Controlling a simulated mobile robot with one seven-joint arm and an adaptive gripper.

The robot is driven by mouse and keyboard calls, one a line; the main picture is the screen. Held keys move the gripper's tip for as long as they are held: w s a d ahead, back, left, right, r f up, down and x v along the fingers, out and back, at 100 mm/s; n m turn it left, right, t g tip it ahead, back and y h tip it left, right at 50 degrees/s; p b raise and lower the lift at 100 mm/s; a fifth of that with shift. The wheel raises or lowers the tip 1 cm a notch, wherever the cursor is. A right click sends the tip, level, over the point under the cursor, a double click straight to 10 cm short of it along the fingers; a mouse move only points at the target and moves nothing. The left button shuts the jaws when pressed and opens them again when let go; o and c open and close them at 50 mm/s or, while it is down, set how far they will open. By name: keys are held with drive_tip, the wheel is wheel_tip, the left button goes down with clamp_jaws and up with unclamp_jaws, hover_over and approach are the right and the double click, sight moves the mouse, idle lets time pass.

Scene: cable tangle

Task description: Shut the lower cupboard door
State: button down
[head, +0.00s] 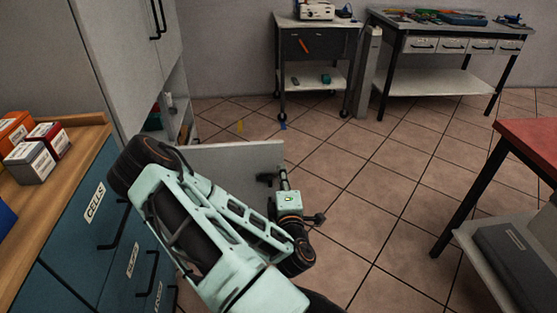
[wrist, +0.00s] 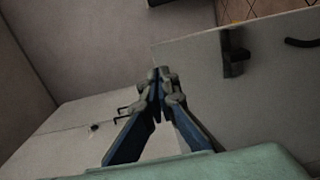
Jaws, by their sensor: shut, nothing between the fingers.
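The lower cupboard door (head: 225,155) is a pale grey panel. In the head view it stands swung out from the tall cupboard, with part of its lower area hidden behind my arm. It also shows as a broad pale panel in the wrist view (wrist: 195,70), with a dark handle-like fitting (wrist: 235,52) on it. My gripper (wrist: 158,75) is shut and empty, its fingertips near the panel's left edge. I cannot tell whether they touch it. In the head view, my gripper (head: 284,178) is by the door's right end.
The tall cupboard (head: 125,50) stands at left, its open shelves (head: 172,100) showing. A blue drawer unit (head: 75,235) with a wooden top is close on the left. A red-topped table (head: 530,140) stands at right. Tiled floor (head: 370,190) is clear between.

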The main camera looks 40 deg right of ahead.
sight(278, 147)
drive_tip(key=x, duration=0.9)
drive_tip(key=shift+w+b, duration=0.2)
drive_tip(key=shift+b, duration=0.2)
drive_tip(key=shift+w+d, duration=0.1)
drive_tip(key=shift+d, duration=0.1)
